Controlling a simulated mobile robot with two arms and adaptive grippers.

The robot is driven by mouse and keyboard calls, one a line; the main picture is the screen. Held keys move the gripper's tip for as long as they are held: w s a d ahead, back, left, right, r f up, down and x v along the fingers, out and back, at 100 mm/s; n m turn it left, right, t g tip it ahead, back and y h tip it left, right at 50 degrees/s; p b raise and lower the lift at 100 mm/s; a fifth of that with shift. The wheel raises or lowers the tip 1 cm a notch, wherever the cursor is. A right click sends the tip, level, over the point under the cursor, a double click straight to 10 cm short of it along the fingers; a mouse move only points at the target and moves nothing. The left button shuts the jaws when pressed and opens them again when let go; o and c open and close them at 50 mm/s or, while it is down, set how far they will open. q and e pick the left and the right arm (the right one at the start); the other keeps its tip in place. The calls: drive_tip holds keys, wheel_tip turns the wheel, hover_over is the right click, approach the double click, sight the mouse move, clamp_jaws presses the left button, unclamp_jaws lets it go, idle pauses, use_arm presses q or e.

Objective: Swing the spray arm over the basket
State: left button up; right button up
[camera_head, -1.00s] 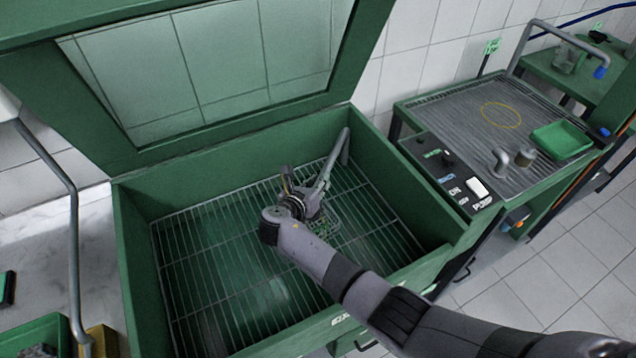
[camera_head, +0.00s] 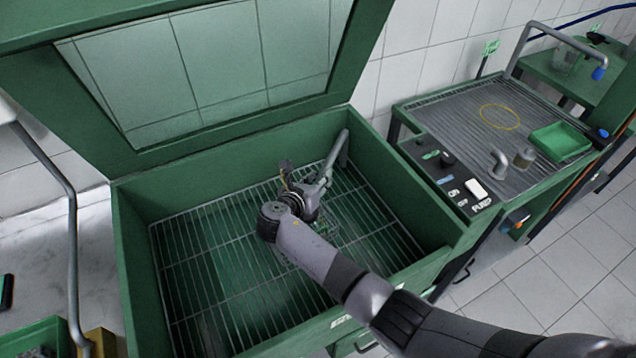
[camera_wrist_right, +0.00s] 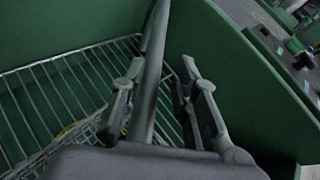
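The spray arm (camera_head: 342,150) is a grey tube at the back right inside the green wash cabinet, slanting down toward my right gripper. My right gripper (camera_head: 322,186) is over the cabinet's grate. In the right wrist view the tube (camera_wrist_right: 152,85) runs between the two fingers of my right gripper (camera_wrist_right: 162,92), which stand apart on either side; a gap shows between the tube and the right finger. A wire basket (camera_head: 331,229) on the grate is mostly hidden behind my gripper. My left gripper is not in view.
The cabinet's green walls (camera_head: 130,255) surround the grate, and its windowed lid (camera_head: 95,125) stands open. The grate (camera_head: 215,290) is clear at the left. To the right is a bench with a switch panel (camera_head: 462,190), a green tray (camera_head: 560,140) and a small cup (camera_head: 524,158).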

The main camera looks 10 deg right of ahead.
wheel_tip(320, 180, up, 8)
drive_tip(key=shift+f, duration=0.1)
idle(1.0)
